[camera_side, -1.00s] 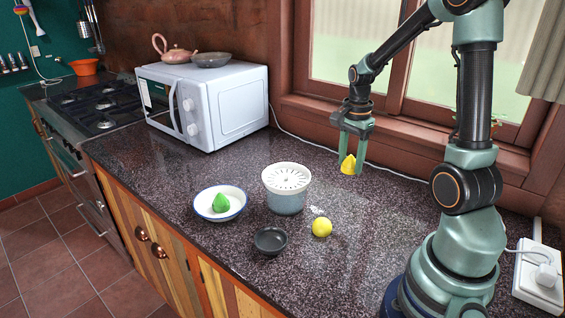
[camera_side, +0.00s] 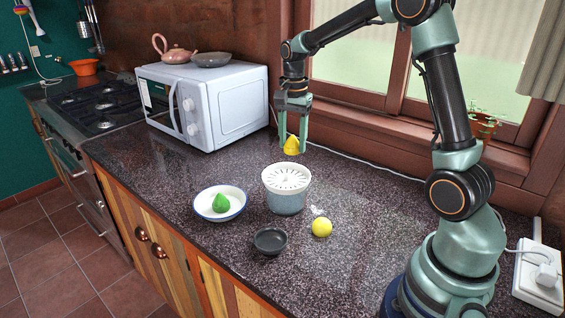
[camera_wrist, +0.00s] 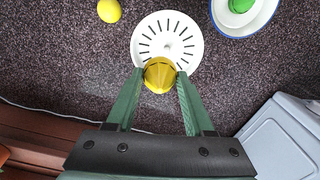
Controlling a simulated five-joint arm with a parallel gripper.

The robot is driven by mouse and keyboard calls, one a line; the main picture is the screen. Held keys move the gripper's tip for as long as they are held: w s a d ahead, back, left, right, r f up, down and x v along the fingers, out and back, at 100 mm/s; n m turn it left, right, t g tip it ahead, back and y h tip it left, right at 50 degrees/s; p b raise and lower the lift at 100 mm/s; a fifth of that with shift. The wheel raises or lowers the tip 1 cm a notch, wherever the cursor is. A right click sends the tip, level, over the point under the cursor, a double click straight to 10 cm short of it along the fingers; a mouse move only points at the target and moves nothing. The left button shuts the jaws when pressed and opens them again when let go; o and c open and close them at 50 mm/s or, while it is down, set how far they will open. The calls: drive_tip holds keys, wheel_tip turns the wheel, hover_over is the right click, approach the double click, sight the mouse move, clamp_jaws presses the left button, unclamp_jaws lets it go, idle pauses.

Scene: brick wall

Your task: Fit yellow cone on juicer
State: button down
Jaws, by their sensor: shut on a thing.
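My gripper (camera_side: 292,136) is shut on the yellow cone (camera_side: 291,146) and holds it in the air, point up. The juicer (camera_side: 287,187) stands on the counter with a white slotted top and a grey-blue translucent bowl. In the side view the cone is above the juicer in the picture. In the wrist view the cone (camera_wrist: 159,75) sits between the fingertips (camera_wrist: 160,78) and overlaps the near edge of the juicer's slotted top (camera_wrist: 167,30).
A white bowl with a blue rim (camera_side: 208,214) holds a green cone (camera_side: 220,203) left of the juicer. A small dark bowl (camera_side: 270,241) and a lemon (camera_side: 321,227) are in front. A microwave (camera_side: 205,103) stands behind left, the window wall behind.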

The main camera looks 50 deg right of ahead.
sight(286, 174)
drive_tip(key=shift+w+a+f+n, duration=0.3)
drive_tip(key=shift+w+a+f, duration=0.05)
drive_tip(key=shift+w+a, duration=0.2)
drive_tip(key=shift+f, duration=2.65)
drive_tip(key=shift+f, duration=1.4)
idle(1.1)
unclamp_jaws()
drive_tip(key=shift+r, duration=0.15)
drive_tip(key=shift+r, duration=3.4)
